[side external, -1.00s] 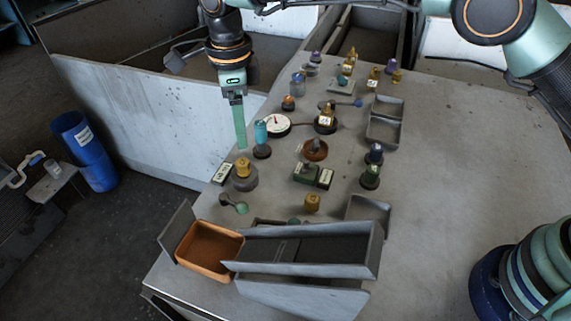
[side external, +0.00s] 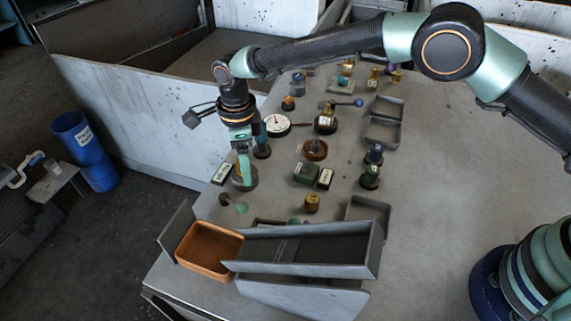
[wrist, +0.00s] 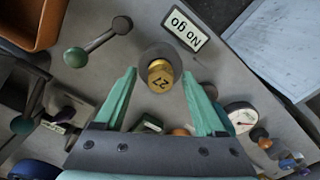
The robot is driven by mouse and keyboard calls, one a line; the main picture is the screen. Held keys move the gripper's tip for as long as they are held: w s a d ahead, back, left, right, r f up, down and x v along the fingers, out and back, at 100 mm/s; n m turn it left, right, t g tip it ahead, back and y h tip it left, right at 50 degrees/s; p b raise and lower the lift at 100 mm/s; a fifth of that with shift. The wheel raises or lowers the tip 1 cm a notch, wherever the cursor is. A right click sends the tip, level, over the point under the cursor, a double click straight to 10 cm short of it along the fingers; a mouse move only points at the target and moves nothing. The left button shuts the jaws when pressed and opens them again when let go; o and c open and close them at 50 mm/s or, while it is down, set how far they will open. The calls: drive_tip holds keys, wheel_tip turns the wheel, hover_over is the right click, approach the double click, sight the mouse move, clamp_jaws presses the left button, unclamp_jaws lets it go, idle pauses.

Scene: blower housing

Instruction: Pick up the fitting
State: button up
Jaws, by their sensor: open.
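A brass fitting (wrist: 160,73) with a hexagonal top marked like "22" stands on a round grey base (wrist: 163,52) in the wrist view. My gripper (wrist: 159,74) is open, with one green finger on each side of the fitting in that view. Whether the fingers touch it cannot be told. In the side view my gripper (side external: 244,182) hangs down over the grey base (side external: 253,183) at the table's left edge, and its fingers mostly hide the fitting there.
An orange tray (side external: 208,250) and grey chute (side external: 310,250) are at the front. Another brass piece (side external: 312,203) stands apart.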

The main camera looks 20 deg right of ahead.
clamp_jaws()
wheel_tip(320, 180, up, 20)
idle(0.8)
